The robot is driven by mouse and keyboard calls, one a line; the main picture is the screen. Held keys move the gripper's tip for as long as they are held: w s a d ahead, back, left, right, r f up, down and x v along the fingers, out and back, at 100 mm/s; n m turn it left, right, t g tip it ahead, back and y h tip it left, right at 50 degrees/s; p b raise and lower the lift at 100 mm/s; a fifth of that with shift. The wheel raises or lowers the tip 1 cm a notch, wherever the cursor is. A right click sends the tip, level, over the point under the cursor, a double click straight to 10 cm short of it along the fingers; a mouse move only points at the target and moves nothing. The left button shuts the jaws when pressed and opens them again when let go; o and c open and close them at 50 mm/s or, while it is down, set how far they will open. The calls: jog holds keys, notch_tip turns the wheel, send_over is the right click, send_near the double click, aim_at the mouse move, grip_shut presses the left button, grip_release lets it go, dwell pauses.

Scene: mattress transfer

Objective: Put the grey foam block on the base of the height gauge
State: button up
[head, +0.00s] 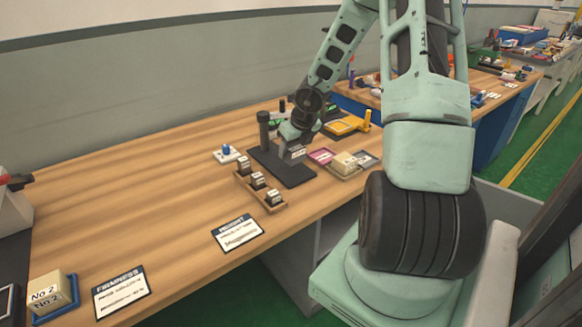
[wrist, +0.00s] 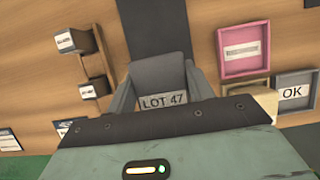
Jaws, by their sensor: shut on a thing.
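The height gauge has a flat dark base (head: 290,177) and an upright dark post (head: 263,128) at its back left. In the wrist view the base (wrist: 155,25) runs as a dark strip behind the block. My gripper (head: 294,143) is over the base, right of the post. It is shut on the grey foam block (wrist: 160,72), with a finger on each side of it. The block has a "LOT 47" label. In the head view the block (head: 295,153) shows small below the fingers. I cannot tell whether it touches the base.
A wooden rack (head: 245,183) with several dark labelled blocks stands left of the base. A pink tray (head: 321,156), a tan block (head: 344,162) and a grey "OK" tray (wrist: 294,92) are to the right. A yellow device (head: 343,125) sits behind.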

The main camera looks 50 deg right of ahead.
aim_at(293, 159)
jog(key=shift+f+b, duration=1.25)
jog(key=shift+f, duration=0.85)
jog(key=shift+f, duration=0.15)
jog(key=o, duration=1)
jog(key=shift+c, duration=0.2)
